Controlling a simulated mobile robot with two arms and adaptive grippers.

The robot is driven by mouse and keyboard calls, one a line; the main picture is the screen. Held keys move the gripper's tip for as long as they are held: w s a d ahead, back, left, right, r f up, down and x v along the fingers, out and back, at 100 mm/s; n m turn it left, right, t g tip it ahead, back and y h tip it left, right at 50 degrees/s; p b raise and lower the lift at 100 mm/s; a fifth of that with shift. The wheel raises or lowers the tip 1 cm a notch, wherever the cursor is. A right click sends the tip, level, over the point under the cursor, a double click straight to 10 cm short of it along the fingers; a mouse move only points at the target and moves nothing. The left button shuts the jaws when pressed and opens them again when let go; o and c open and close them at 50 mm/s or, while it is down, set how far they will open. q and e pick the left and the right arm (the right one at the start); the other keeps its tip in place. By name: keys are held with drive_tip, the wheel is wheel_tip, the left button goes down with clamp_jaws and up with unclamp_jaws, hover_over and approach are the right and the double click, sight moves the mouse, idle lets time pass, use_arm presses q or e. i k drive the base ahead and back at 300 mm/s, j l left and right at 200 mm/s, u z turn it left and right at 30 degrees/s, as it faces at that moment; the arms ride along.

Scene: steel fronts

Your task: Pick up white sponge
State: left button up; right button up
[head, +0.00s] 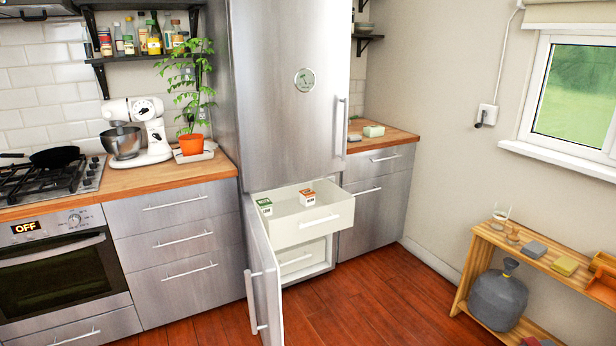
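A small pale, whitish-green block (373,131) lies on the wooden counter right of the fridge; it may be the white sponge, but it is too small to be sure. A flat grey block (534,249) and a flat yellow block (565,265), both sponge-like, lie on the low wooden shelf (480,262) at the right. Neither of my grippers shows in this view.
The lower fridge door (262,280) stands open into the room. A white drawer (318,222) is pulled out with two small cartons in it. The red wooden floor (385,300) between is clear.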

sight(352, 139)
drive_tip(key=i+l+z, duration=0.1)
drive_tip(key=i+z, duration=0.65)
drive_tip(key=i+j+z, duration=0.15)
drive_tip(key=i+z, duration=0.25)
drive_tip(key=i+l, duration=0.1)
drive_tip(key=i, duration=0.4)
drive_tip(key=i+u, duration=0.1)
drive_tip(key=i, duration=0.4)
